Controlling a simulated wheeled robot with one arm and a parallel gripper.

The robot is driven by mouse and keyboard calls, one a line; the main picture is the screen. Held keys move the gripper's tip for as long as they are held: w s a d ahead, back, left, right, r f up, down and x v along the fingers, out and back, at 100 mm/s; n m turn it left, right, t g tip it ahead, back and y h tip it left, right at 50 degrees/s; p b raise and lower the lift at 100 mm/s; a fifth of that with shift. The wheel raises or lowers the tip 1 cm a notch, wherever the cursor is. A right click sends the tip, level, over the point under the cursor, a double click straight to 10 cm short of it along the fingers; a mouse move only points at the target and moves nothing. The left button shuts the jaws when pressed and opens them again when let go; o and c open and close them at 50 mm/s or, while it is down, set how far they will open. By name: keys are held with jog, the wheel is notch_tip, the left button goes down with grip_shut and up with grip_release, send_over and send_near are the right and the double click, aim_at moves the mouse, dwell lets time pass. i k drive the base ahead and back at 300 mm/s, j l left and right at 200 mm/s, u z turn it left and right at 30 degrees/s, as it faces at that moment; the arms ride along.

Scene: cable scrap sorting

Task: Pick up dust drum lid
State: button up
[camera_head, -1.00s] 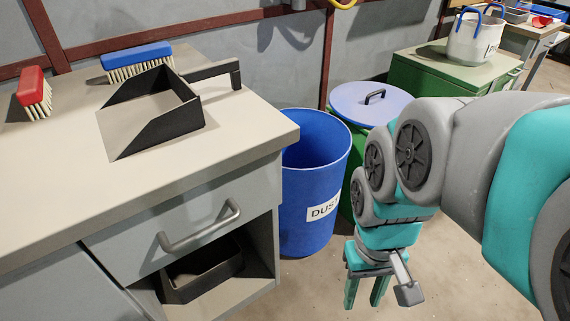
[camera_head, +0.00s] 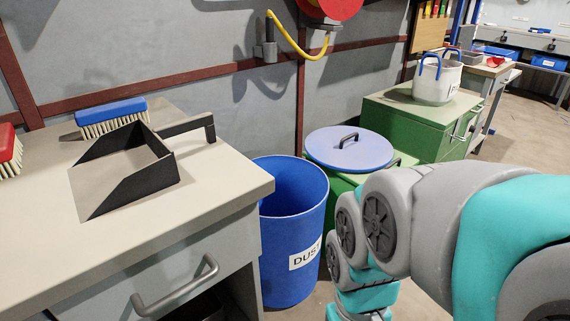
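The dust drum lid (camera_head: 330,154) is a round, light blue disc with a dark bar handle (camera_head: 349,139) on top. The drum (camera_head: 300,200) is open at the top, looks empty as far as I can see, and has a white label reading "DUST". My arm reaches in from the right, in front of the green box. My gripper is below the bottom edge of the picture, so its fingers do not show.
A grey bench (camera_head: 220,192) at left holds a black dustpan (camera_head: 150,180), a blue brush (camera_head: 111,110) and a red brush (camera_head: 8,152). A green cabinet (camera_head: 400,118) with a white bucket (camera_head: 436,84) stands behind right. A yellow hose (camera_head: 288,46) hangs on the wall. Floor is clear at far right.

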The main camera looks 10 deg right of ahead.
aim_at(342, 148)
jog(key=i+l+z, duration=0.3)
jog(key=i+l, duration=0.4)
jog(key=l, duration=0.25)
jog(key=i+l+z, duration=0.35)
jog(key=i+l, duration=0.4)
